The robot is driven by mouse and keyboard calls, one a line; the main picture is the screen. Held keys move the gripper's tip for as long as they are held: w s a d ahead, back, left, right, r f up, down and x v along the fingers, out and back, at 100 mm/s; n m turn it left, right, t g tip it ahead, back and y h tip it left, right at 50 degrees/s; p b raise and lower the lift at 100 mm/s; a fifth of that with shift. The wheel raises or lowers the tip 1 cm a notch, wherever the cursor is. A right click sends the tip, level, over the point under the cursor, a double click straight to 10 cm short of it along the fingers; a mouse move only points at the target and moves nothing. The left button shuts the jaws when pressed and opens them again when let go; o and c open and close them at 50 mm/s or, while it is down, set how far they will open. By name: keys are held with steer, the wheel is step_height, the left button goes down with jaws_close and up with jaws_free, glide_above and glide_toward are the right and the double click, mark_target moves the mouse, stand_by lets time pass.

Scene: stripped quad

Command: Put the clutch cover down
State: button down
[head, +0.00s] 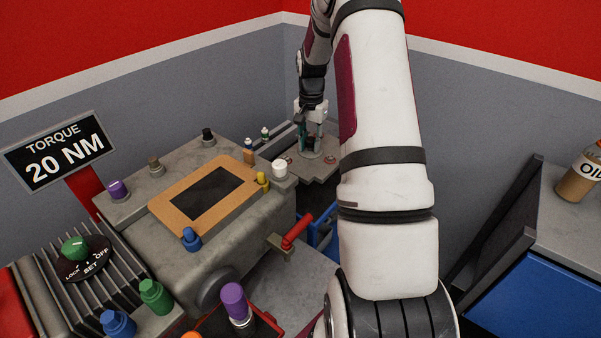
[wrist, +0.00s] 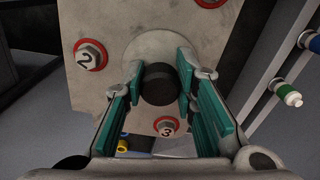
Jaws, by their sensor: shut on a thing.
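The clutch cover looks to be the grey plate (head: 322,168) at the far corner in the head view, partly hidden by my gripper (head: 312,140). In the wrist view the plate (wrist: 115,92) fills the middle, with red-ringed bolts marked 2 and 3 and a dark round knob (wrist: 159,84) at its centre. My gripper (wrist: 160,84) has its teal fingers on either side of this knob and is shut on it. I cannot tell whether the plate rests on something or hangs free.
A grey engine housing (head: 240,255) with a tan gasket (head: 165,208) and several coloured caps stands left of my arm. A red-handled lever (head: 296,231) sticks out at its right. A bench (head: 560,215) with an oil bottle (head: 584,175) stands at right.

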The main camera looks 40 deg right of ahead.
steer(key=shift+w+f, duration=0.4)
steer(key=shift+w, duration=0.1)
steer(key=shift+f, duration=4.75)
steer(key=shift+f, duration=0.1)
steer(key=c, duration=1.3)
jaws_free()
